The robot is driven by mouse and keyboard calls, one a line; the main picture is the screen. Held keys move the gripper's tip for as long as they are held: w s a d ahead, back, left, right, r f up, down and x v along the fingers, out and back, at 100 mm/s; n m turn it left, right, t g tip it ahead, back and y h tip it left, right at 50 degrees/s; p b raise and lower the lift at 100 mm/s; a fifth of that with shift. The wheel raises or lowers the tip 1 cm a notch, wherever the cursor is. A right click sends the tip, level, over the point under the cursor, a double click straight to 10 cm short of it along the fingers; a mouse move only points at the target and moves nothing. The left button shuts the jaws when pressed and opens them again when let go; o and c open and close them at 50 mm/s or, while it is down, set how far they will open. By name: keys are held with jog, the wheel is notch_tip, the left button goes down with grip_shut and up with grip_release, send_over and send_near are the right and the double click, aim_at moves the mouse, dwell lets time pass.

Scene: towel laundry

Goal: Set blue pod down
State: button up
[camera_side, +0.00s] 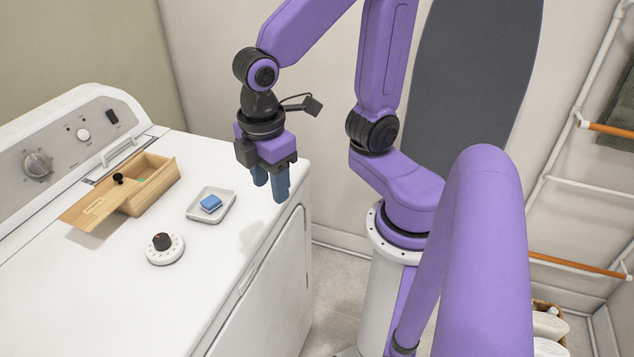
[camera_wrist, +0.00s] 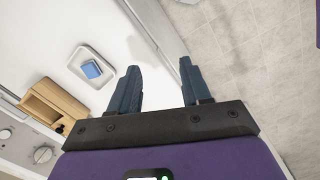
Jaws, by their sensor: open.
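The blue pod (camera_side: 210,203) lies in a small white dish (camera_side: 224,213) on top of the washer. The pod also shows in the wrist view (camera_wrist: 91,69), inside the dish (camera_wrist: 80,53). My gripper (camera_side: 271,188) is open and empty, with its blue fingers pointing down. It is above the washer's right edge, to the right of the dish and apart from it. In the wrist view the two fingers of my gripper (camera_wrist: 160,78) stand apart with nothing between them.
A wooden box (camera_side: 157,182) with a sliding lid (camera_side: 95,205) and black knob stands left of the dish, partly open. A white dial with a dark knob (camera_side: 162,243) is in front. The washer top (camera_side: 110,290) is clear at the front. A control panel (camera_side: 70,143) rises behind.

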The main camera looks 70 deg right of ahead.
jog(key=s+d+y, duration=0.1)
jog(key=s+d, duration=0.1)
jog(key=s, duration=0.5)
jog(key=shift+s+d+f, duration=0.25)
jog(key=shift+s+f, duration=0.1)
dwell(0.9)
